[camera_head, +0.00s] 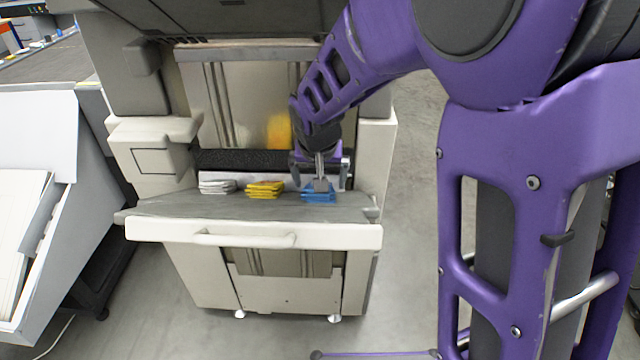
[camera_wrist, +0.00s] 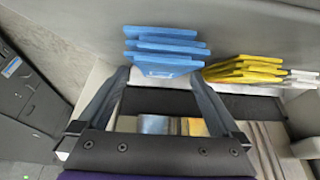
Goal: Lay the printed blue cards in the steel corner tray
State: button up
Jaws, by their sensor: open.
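The blue cards lie in a small, uneven stack on the grey ledge of the pale machine, at the right end of a row of card stacks. The stack of blue cards (camera_head: 327,197) is partly covered by my gripper in the head view. In the wrist view the blue cards (camera_wrist: 165,48) lie just beyond the fingertips. My gripper (camera_head: 320,186) is open and empty, pointing down over the blue stack. Its two fingers are spread apart in the wrist view (camera_wrist: 160,80). I cannot pick out the steel corner tray for certain in either view.
Yellow cards (camera_head: 265,189) lie left of the blue ones, and white cards (camera_head: 217,187) lie further left. The ledge (camera_head: 245,209) has a raised pale front edge with a handle (camera_head: 245,239). An upright panel (camera_head: 240,105) stands behind. Bare floor (camera_head: 412,150) shows right of the machine.

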jog(key=b+x, duration=0.1)
jog(key=x, duration=0.2)
jog(key=shift+f, duration=0.1)
grip_shut()
dwell(0.4)
